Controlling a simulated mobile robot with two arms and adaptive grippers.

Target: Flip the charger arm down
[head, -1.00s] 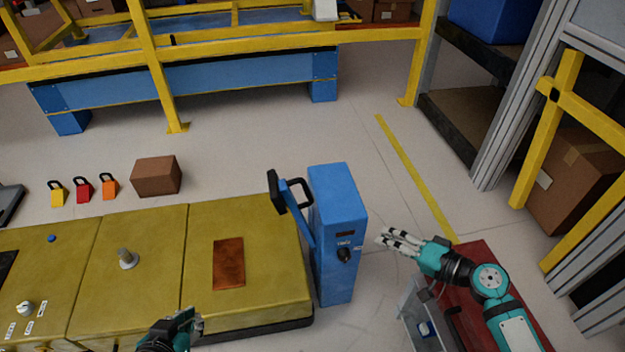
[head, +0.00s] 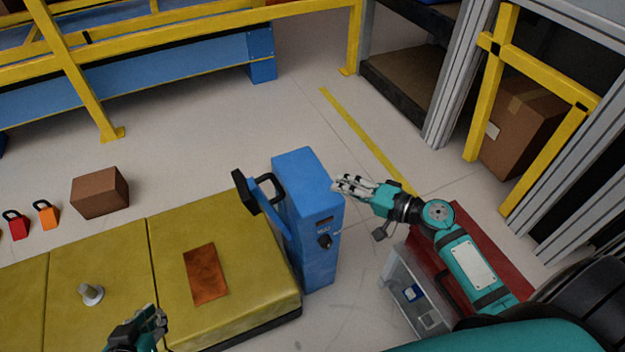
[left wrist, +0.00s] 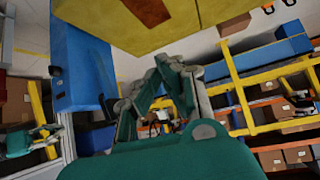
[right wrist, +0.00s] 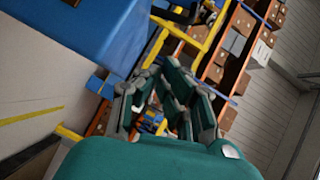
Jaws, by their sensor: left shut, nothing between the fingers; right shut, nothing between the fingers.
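The blue charger post (head: 308,205) stands on the floor at the right end of the yellow bench. Its blue charger arm (head: 268,205) is tilted upward on the post's left side, with a black handle (head: 246,190) at the top. My right gripper (head: 338,188) is shut and empty, just right of the post's upper part; I cannot tell if they touch. The right wrist view shows the post's blue side (right wrist: 85,35) beyond the fingers. My left gripper (head: 155,318) is shut and empty, low over the bench's front. The post also shows in the left wrist view (left wrist: 82,65).
The yellow bench (head: 255,250) bears a copper-coloured plate (head: 205,273) and a metal peg (head: 91,293). A brown box (head: 100,192) and coloured padlock shapes lie behind it. A red cart (head: 455,240) is beneath my right arm. Floor behind the post is clear.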

